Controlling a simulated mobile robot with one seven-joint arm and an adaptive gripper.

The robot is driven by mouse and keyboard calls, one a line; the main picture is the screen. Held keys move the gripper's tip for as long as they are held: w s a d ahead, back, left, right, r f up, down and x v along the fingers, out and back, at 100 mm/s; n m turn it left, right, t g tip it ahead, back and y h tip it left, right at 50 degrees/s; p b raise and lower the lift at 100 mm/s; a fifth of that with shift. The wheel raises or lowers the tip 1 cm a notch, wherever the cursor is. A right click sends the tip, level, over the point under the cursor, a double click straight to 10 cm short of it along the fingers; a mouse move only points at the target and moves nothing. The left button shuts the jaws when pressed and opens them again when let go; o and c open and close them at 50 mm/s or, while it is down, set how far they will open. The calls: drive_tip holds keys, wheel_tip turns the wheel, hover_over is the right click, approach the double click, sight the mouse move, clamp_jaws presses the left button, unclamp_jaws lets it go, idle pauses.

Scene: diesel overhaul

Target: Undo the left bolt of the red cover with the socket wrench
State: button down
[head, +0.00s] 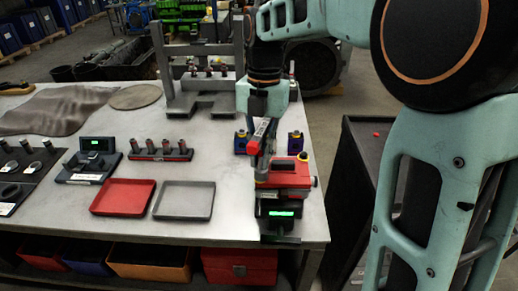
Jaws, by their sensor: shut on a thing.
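The red cover (283,180) sits on a dark unit near the right end of the workbench. My gripper (263,116) points down above the left side of the cover. It is shut on the socket wrench (263,128), a tool with a grey and red handle whose red end (252,147) points toward the camera. The wrench's lower end reaches down to the cover's left part. The left bolt is hidden there, and I cannot tell whether the socket is seated on it.
Two small blue blocks (295,143) stand behind the cover. A red tray (123,197) and a grey tray (184,201) lie to the left, with a socket rack (160,152) behind them. A metal fixture (203,92) stands at the back. A dark cabinet (365,140) is at the right.

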drive_tip(key=n, duration=0.1)
drive_tip(key=n+p, duration=0.1)
drive_tip(key=n, duration=0.2)
drive_tip(key=shift+d+r+h+p, duration=0.2)
drive_tip(key=shift+r+h+p, duration=0.1)
drive_tip(key=shift+p, duration=0.1)
drive_tip(key=shift+f+n+p, duration=0.25)
drive_tip(key=shift+n+p, duration=0.1)
drive_tip(key=shift+n, duration=0.75)
drive_tip(key=shift+a+r+p, duration=0.1)
drive_tip(key=shift+r+p, duration=0.75)
drive_tip(key=shift+p, duration=0.05)
drive_tip(key=shift+s+f, duration=0.1)
